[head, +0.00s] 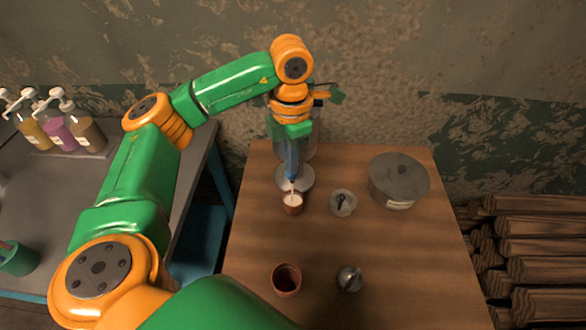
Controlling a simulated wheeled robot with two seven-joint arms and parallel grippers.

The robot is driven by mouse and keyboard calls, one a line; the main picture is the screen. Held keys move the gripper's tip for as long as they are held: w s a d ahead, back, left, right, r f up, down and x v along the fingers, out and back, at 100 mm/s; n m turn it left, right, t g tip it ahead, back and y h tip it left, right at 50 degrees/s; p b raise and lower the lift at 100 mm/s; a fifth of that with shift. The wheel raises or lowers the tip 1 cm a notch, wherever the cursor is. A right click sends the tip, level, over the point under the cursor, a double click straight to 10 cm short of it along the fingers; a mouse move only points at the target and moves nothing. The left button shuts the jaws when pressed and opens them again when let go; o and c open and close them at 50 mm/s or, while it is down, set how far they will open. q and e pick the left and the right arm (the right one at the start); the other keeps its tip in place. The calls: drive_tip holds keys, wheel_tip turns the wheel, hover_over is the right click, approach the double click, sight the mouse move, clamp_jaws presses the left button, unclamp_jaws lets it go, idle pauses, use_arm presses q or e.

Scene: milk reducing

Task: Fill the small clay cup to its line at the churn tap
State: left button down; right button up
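A small clay cup (292,207) stands on the wooden table below the front of the grey metal churn (309,148). Its top shows pale, milk-like liquid, and a thin white streak comes down to it. Its fill line cannot be made out. My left arm reaches over from the left, and my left gripper (291,174) points down just above and behind the cup, in front of the churn. The gripper and wrist hide the tap and most of the churn. Whether its fingers are open or shut does not show. My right gripper is not in view.
A second clay cup (286,281), dark inside, stands near the front. A small metal vessel (350,279) is right of it. A small dish (343,203) and a lidded grey pot (398,182) stand further back. Pump bottles (58,128) are on the left counter; logs (540,245) lie right.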

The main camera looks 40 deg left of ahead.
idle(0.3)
use_arm(q)
wheel_tip(320, 180, up, 7)
drive_tip(key=p, duration=0.5)
drive_tip(key=shift+p, duration=0.4)
